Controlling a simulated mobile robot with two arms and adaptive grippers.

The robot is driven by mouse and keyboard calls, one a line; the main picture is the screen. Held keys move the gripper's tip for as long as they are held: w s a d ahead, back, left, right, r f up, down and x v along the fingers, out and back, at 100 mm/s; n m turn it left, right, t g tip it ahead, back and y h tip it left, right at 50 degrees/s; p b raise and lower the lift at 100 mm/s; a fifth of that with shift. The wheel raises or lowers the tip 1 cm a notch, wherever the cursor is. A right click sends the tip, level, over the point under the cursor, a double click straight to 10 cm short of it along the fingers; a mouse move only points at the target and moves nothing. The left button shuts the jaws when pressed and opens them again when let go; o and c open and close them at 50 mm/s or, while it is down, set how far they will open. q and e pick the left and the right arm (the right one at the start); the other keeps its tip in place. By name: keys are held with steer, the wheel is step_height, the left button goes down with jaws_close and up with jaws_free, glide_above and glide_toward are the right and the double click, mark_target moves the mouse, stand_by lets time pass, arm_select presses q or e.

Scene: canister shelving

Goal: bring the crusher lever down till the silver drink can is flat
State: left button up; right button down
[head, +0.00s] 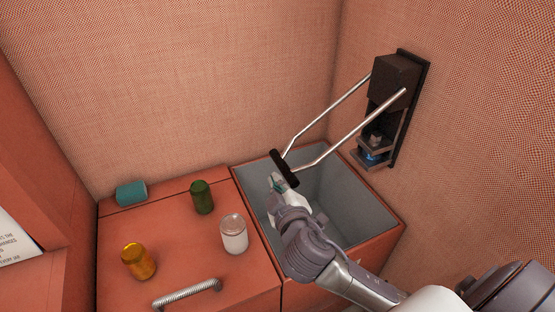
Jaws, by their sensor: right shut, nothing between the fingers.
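The can crusher (394,82) is a black unit fixed to the right wall. Its lever, two silver rods joined by a black grip (284,168), reaches left and downward over the open bin. A small silver piece (375,140), seemingly the drink can, sits in the crusher's lower bracket above a blue patch; how flat it is cannot be made out. My right gripper (276,183) is shut and empty, just below the black grip; whether it touches the grip is unclear. My left gripper is out of view.
An open grey-lined bin (245,181) lies under the lever. On the red counter (190,250) to its left are a teal canister (131,194) on its side, a green one (202,197), a white one (234,235) and an amber one (139,262). A ribbed handle (187,293) is in front.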

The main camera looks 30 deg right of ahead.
mark_target(287, 178)
steer(key=w+d+f+p, duration=0.3)
steer(key=w+d+f, duration=0.1)
steer(key=w, duration=0.4)
steer(key=shift+w+d+p, duration=0.15)
steer(key=shift+d+p, duration=0.15)
steer(key=shift+p, duration=0.05)
steer(key=shift+f, duration=0.1)
steer(key=shift+n, duration=0.6)
steer(key=d+f+b, duration=0.1)
steer(key=f+b, duration=0.2)
steer(key=d+f+b, duration=0.1)
steer(key=b, duration=0.1)
steer(key=shift+d+f, duration=0.3)
steer(key=shift+f, duration=0.05)
steer(key=shift+s+d+f+h, duration=0.1)
steer(key=shift+s+d+h, duration=0.1)
steer(key=shift+h, duration=0.1)
steer(key=shift+a, duration=0.15)
